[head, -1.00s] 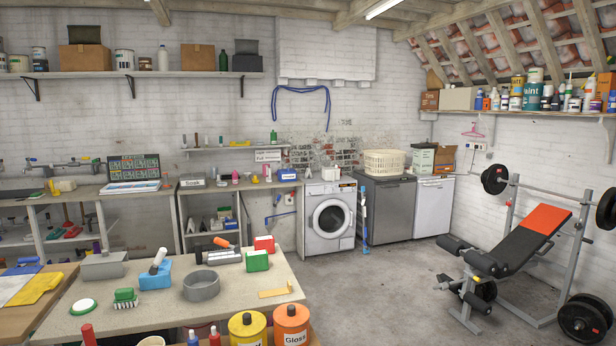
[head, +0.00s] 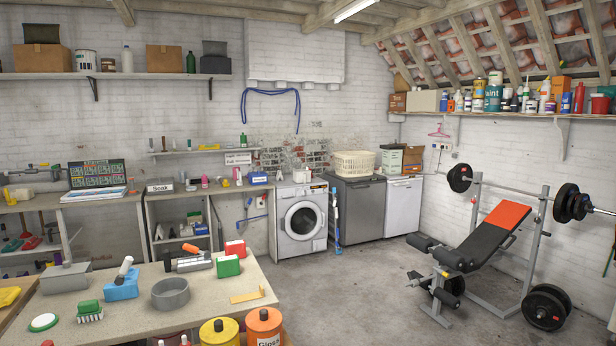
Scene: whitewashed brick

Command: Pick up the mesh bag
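I cannot make out a mesh bag anywhere in the head view. Small items on the back counters and shelves are too small to tell apart. Neither of my grippers is in view.
A workbench (head: 215,292) with a grey ring, a blue holder and brushes stands at front left. Yellow (head: 219,333) and orange (head: 264,328) tins stand at its front edge. A washing machine (head: 299,221) and a cream basket (head: 354,163) are at the back. A weight bench (head: 490,237) stands right. Middle floor is clear.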

